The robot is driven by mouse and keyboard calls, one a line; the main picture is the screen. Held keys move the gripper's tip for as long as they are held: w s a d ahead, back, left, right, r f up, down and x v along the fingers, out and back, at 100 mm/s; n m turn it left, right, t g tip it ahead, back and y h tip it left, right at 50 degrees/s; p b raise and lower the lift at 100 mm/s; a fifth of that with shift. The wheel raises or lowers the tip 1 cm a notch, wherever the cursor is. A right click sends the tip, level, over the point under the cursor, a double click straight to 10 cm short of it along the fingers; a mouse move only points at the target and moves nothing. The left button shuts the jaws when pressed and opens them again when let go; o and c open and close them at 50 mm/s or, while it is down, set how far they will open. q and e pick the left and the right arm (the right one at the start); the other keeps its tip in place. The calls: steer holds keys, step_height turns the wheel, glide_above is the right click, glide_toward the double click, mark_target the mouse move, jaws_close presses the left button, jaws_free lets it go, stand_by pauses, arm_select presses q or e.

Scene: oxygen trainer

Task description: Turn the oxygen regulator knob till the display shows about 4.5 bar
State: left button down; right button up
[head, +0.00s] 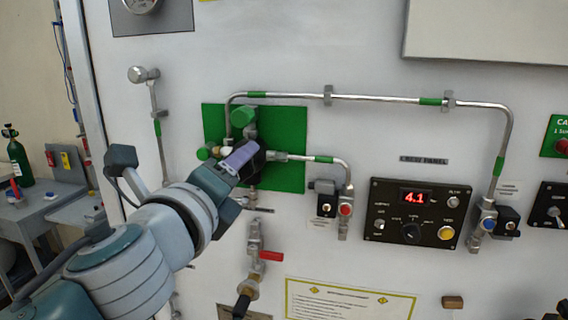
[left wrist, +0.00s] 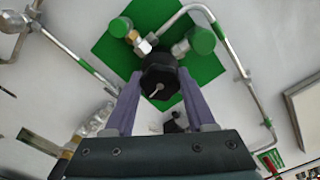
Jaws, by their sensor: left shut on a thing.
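The oxygen regulator knob is a black faceted knob (left wrist: 158,80) in front of the green backing plate (head: 290,177). My left gripper (left wrist: 154,92) has its purple fingers closed on either side of this knob. In the head view my left gripper (head: 240,157) reaches the regulator from the lower left and hides most of the knob. The display (head: 414,198) on the black panel reads 4.1 in red digits. My right gripper is in neither view.
Steel pipes with green bands (head: 380,98) run from the regulator to valves at right. A red-handled valve (head: 270,256) sits below the regulator. The black control panel (head: 385,226) has a dial and a yellow button. A green gas cylinder (head: 18,160) stands at far left.

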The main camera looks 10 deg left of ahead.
arm_select(q)
steer(key=shift+m, duration=0.3)
steer(key=shift+c, duration=1.1)
jaws_free()
steer(key=shift+s, duration=0.1)
steer(key=s, duration=0.9)
steer(key=shift+s+a+b, duration=0.2)
steer(key=shift+s+b, duration=0.15)
steer(key=shift+s, duration=0.05)
